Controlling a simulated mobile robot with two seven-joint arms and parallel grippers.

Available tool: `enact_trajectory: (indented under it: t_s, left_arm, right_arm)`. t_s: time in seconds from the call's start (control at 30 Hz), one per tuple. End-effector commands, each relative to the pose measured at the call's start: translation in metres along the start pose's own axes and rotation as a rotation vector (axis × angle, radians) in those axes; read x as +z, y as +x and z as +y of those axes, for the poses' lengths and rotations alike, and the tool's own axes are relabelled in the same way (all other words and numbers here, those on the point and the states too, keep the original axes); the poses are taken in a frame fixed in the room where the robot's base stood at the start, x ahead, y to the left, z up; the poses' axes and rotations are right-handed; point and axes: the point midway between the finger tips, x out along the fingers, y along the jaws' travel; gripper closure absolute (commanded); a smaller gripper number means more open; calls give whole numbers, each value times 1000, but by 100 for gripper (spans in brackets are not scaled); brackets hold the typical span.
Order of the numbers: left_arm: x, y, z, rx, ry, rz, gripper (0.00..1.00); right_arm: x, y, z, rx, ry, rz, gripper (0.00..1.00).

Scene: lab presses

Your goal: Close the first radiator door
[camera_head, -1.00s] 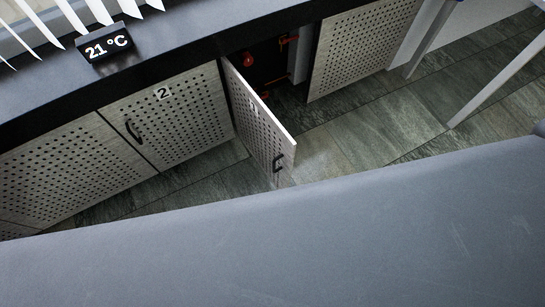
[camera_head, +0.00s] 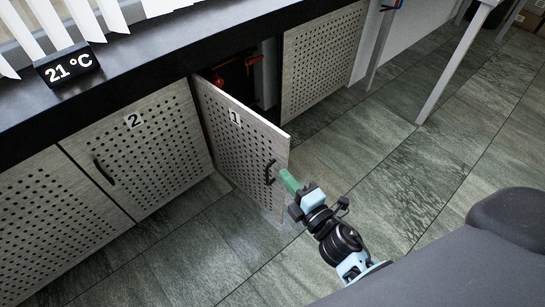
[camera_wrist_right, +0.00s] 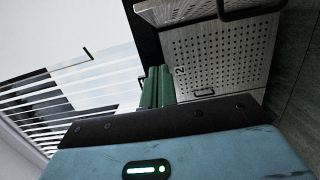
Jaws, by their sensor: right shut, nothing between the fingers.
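The first radiator door (camera_head: 236,140) is a perforated grey panel marked 1, with a black handle (camera_head: 270,172) near its free edge. It stands swung open, jutting out from the cabinet row. Behind it the dark opening (camera_head: 265,80) shows red pipe fittings. My right gripper (camera_head: 288,181) has green fingers, shut with nothing between them, close to the door's free edge beside the handle. I cannot tell whether they touch the door. In the right wrist view the green fingers (camera_wrist_right: 157,86) lie together, with perforated panels (camera_wrist_right: 215,60) beyond. My left gripper is not in view.
Door 2 (camera_head: 150,140) is closed, left of the opening. Another perforated panel (camera_head: 322,60) is right of it. A dark counter with a 21 °C display (camera_head: 68,66) runs above. White table legs (camera_head: 455,65) stand at right. Tiled floor (camera_head: 370,135) lies clear between.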

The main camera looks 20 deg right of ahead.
Motion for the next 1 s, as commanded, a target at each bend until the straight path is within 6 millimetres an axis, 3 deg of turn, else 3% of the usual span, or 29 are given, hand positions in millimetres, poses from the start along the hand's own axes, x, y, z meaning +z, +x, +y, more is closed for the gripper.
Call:
enact_trajectory:
  t_s: [0.37,0.93,1.0]
  left_arm:
    - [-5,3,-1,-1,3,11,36]
    - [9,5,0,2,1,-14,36]
    - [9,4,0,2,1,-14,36]
  right_arm:
    - [0,12,1,7,-14,3,100]
    - [0,107,2,7,-13,3,100]
    - [14,107,2,5,-16,1,100]
